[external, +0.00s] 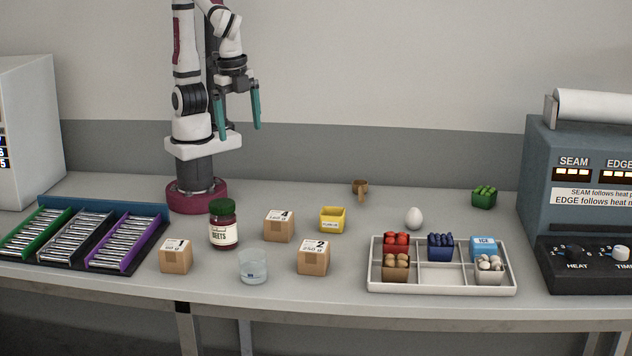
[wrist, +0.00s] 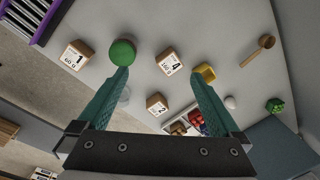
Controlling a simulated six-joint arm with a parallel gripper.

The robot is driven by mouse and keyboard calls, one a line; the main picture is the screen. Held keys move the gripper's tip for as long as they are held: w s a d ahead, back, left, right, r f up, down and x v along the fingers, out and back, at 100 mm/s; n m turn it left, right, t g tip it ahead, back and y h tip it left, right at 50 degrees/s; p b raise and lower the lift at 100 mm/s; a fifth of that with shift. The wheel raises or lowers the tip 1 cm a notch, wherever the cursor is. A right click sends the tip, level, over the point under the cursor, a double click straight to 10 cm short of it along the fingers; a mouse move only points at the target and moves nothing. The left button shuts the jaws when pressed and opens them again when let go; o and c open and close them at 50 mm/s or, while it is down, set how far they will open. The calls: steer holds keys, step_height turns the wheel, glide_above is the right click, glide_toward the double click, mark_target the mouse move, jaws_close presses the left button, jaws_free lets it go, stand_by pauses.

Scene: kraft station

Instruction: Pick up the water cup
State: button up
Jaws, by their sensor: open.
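The water cup (external: 252,267) is a clear glass with bluish water, upright near the front edge of the table. It stands between two cardboard boxes, in front of the beets jar (external: 223,224). In the wrist view the cup (wrist: 125,97) is partly hidden behind my left finger, close to the jar's green lid (wrist: 122,52). My gripper (external: 239,122) has two teal fingers. It is open and empty, raised high above the back of the table, well away from the cup. It also shows in the wrist view (wrist: 161,82).
Box 2 (external: 313,258), box 4 (external: 279,225) and another box (external: 176,257) stand around the cup. A yellow bin (external: 333,219) and a white divided tray (external: 442,290) lie to the right. A dark rack (external: 83,241) is at left. A sealing machine (external: 580,200) stands far right.

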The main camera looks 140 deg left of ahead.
steer(key=s+a+f+m, duration=0.3)
steer(key=s+m, duration=0.2)
steer(key=s, duration=0.6)
steer(key=m+h, duration=0.1)
steer(key=m, duration=1.2)
glide_above(253, 257)
steer(key=w+d, duration=0.1)
steer(key=w, duration=0.1)
step_height(253, 257, down, 5)
steer(key=f, duration=1.5)
steer(key=shift+w+d, duration=0.1)
steer(key=shift+d, duration=0.1)
steer(key=shift+r, duration=0.1)
steer(key=c, duration=1.4)
steer(key=shift+r, duration=0.1)
